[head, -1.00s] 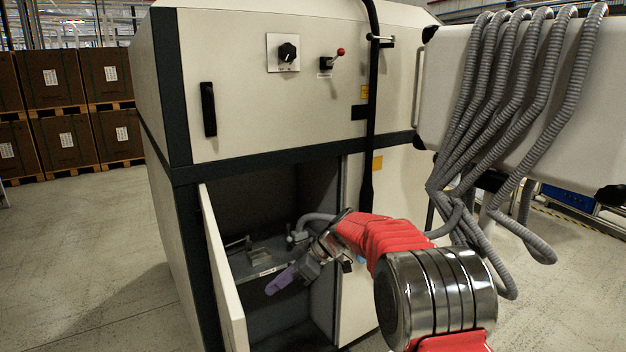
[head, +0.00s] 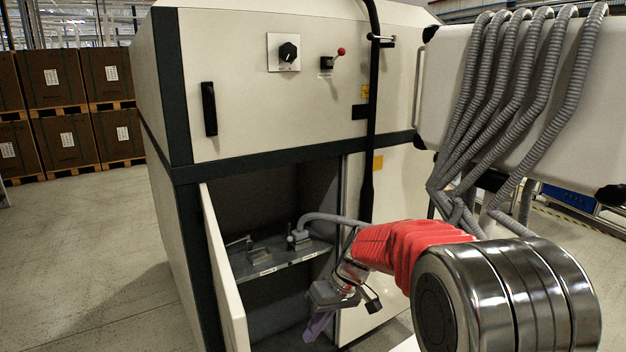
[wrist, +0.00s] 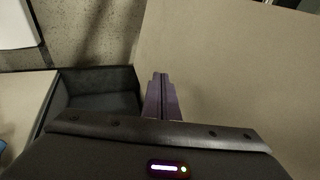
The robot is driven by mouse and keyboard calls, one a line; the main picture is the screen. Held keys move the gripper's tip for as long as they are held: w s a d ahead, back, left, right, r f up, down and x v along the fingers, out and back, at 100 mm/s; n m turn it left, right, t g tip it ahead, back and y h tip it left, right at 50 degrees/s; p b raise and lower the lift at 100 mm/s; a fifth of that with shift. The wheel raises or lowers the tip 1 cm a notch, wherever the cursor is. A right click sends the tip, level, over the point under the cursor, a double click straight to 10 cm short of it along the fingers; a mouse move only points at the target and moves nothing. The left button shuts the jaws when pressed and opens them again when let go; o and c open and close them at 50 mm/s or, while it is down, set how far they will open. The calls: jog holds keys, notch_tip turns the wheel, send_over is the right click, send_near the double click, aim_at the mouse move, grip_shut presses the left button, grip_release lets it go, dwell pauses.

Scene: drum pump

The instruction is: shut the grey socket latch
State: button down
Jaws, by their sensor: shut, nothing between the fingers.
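Inside the open lower bay of the cabinet, a shelf (head: 285,262) carries two metal sockets. The left socket (head: 258,249) has nothing plugged in, and a lever-like latch (head: 237,241) sticks out to its left. The right socket (head: 299,243) has a grey hose end in it; its latch is too small to make out. Which one is the grey socket I cannot tell. My gripper (head: 318,326) is below and in front of the shelf, near the bay's right edge, apart from both sockets. Its purple fingers are together and empty in the wrist view (wrist: 162,98).
The open cabinet door (head: 222,270) stands left of the bay. A fixed beige panel (head: 365,290) bounds it on the right. A grey hose (head: 335,217) runs along the right above my wrist. A black cable (head: 369,130) hangs down the cabinet front.

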jog(key=s+d+r+m+t+h, duration=0.1)
jog(key=s+d+r, duration=0.3)
jog(key=s, duration=0.5)
jog(key=s+d+r+m+t+h, duration=0.2)
jog(key=s+d, duration=0.4)
jog(key=s, duration=0.3)
jog(key=s+d+r+m+t+h, duration=0.2)
jog(key=s+d+r, duration=0.3)
jog(key=s, duration=0.4)
jog(key=shift+d+r+m+t, duration=0.3)
jog(key=shift+d+r+m, duration=0.1)
jog(key=shift+r+m, duration=0.15)
